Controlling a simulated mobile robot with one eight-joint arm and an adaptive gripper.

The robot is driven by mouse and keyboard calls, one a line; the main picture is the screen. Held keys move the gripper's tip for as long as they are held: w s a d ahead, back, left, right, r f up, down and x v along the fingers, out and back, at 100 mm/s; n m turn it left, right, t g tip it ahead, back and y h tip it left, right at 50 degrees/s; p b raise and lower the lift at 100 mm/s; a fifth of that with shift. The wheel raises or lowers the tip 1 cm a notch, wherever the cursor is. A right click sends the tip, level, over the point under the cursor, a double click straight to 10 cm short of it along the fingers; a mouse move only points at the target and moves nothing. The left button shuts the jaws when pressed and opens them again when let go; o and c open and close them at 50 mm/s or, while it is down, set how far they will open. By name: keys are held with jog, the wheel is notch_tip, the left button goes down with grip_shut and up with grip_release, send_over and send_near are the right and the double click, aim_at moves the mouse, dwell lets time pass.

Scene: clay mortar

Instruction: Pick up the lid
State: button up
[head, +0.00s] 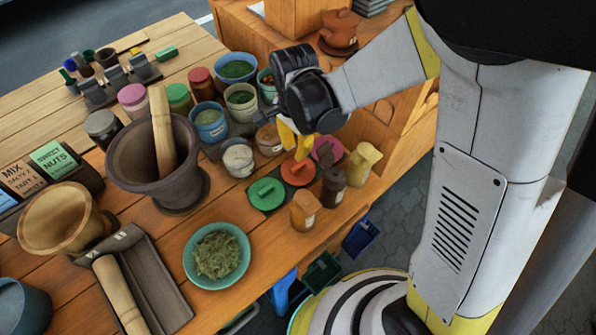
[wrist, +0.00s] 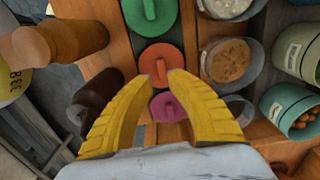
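Three flat round lids with raised handles lie in a row on the wooden table: a green lid (head: 266,194), an orange lid (head: 298,171) and a magenta lid (head: 330,150). The wrist view also shows the green lid (wrist: 150,12), the orange lid (wrist: 160,58) and the magenta lid (wrist: 168,107). My gripper (wrist: 160,78) has yellow fingers spread apart, with nothing held between them. It hangs above the orange and magenta lids, its fingertips over the orange lid's near edge. In the head view, my gripper (head: 297,150) partly hides the lids' surroundings.
Bowls of spices, such as a white-filled one (head: 238,160), stand close left of the lids. An orange jar (head: 304,210), a brown jar (head: 333,187) and a yellow jar (head: 362,163) stand close on the right. A teal bowl of herbs (head: 217,255) and a mortar (head: 155,165) stand farther away.

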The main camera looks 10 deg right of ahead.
aim_at(296, 167)
jog(key=f+b, duration=0.2)
jog(key=f, duration=0.3)
jog(key=f+b, duration=0.2)
jog(key=f, duration=0.3)
jog(key=shift+w+d, duration=0.1)
jog(key=shift+w, duration=0.1)
jog(key=shift+r, duration=0.1)
jog(key=shift+c, duration=0.4)
grip_shut()
